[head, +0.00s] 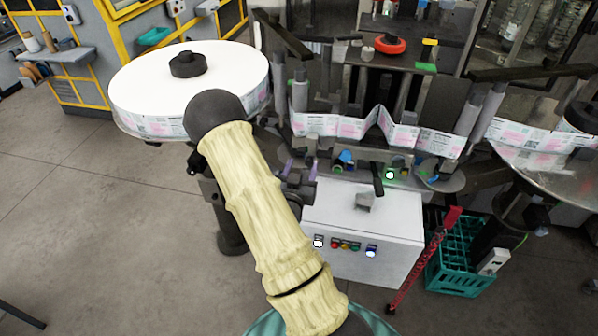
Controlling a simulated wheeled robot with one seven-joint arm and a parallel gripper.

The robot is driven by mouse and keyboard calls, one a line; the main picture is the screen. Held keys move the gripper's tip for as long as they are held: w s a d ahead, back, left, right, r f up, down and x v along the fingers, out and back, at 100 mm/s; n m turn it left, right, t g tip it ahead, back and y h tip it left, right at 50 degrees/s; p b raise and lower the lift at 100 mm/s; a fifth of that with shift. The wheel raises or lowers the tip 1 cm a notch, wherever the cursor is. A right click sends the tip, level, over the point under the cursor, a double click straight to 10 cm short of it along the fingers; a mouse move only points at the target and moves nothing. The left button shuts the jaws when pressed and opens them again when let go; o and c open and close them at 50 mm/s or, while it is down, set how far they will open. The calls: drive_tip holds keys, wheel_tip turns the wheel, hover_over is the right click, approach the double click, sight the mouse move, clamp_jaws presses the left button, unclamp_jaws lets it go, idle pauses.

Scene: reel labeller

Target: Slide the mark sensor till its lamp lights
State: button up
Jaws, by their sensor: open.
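My gripper (299,166) is open in the middle of the head view, with two purple-tipped fingers pointing up at the labeller's lower rail. Nothing shows between the fingers. My pale-sleeved arm hides part of the machine to their left. To the right of the fingers, small fittings sit along the rail below the label web (357,127): a blue and black one (345,159), a dark upright lever (378,180) and a small bright part with a green edge (390,174). I cannot tell for certain which is the mark sensor, or whether the bright part is its lamp.
A large white label reel (225,75) stands at left behind my arm. A white control box (345,215) with several coloured buttons (345,246) is below the rail. A green crate (462,262) and red chain (418,270) are at right. The floor at left is clear.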

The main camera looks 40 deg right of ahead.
drive_tip(key=shift+p+v, duration=1.75)
drive_tip(key=shift+v, duration=0.35)
drive_tip(key=shift+d+f, duration=0.1)
drive_tip(key=w+a+n+g+y+b, duration=0.2)
drive_tip(key=w+a+g+y, duration=0.15)
drive_tip(key=a+y, duration=0.8)
drive_tip(key=s+a+r+n+g+y, duration=0.2)
drive_tip(key=s+a+r+n+g, duration=0.3)
drive_tip(key=s+a+n, duration=0.3)
drive_tip(key=s+a+r+b, duration=0.1)
drive_tip(key=s, duration=0.3)
drive_tip(key=shift+a+r, duration=0.2)
